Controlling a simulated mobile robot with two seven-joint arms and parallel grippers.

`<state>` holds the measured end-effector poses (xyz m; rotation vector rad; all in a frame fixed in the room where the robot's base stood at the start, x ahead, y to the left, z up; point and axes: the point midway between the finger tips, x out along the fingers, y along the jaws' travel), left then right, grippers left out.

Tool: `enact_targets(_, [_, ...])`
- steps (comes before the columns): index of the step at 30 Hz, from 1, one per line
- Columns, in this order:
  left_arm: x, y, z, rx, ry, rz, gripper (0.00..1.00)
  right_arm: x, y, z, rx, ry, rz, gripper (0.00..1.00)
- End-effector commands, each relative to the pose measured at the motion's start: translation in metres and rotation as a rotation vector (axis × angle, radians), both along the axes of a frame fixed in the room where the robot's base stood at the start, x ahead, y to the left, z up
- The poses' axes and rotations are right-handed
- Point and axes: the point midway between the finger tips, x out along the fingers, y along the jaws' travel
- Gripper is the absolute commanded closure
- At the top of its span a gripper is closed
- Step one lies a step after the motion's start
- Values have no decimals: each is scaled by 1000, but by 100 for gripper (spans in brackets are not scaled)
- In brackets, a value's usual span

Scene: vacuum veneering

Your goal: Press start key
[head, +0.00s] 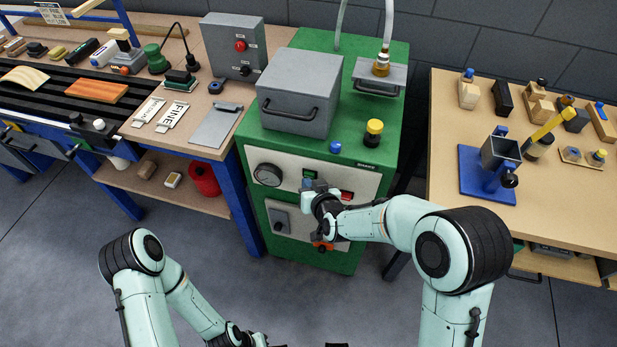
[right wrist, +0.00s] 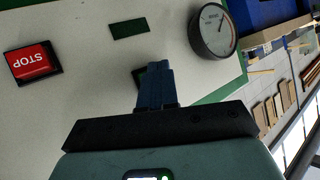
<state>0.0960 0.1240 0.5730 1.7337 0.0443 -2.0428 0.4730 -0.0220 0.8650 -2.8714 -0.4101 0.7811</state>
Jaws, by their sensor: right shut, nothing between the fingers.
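The green machine (head: 395,125) has a pale front panel. A green key (head: 309,173) shows on it just above my right gripper (head: 307,187). In the right wrist view my right gripper (right wrist: 153,68) is shut and empty, its blue fingertips pointing at the panel. They cover most of a dark-framed key (right wrist: 138,76), of which only a dark green edge shows. Whether the tips touch it I cannot tell. The red STOP key (right wrist: 31,61) lies to the side, clear of the fingers; it also shows in the head view (head: 347,195).
A round gauge (head: 268,174) sits left on the panel; it is also in the right wrist view (right wrist: 212,31). A grey switch box (head: 281,220) and an orange knob (head: 323,246) are lower down. Workbenches stand on both sides. The floor in front is free.

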Motion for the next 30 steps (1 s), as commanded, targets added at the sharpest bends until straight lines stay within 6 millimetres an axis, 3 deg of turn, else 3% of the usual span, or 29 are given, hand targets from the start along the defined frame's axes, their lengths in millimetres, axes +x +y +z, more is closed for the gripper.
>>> enact_targets(16, [0,0,-1,0,0,0,100,2,-1,0,0,-1,-1,100])
enact_targets(30, [-2,0,-6,0,2,0,100,-15,4,0,0,-1,-1,100])
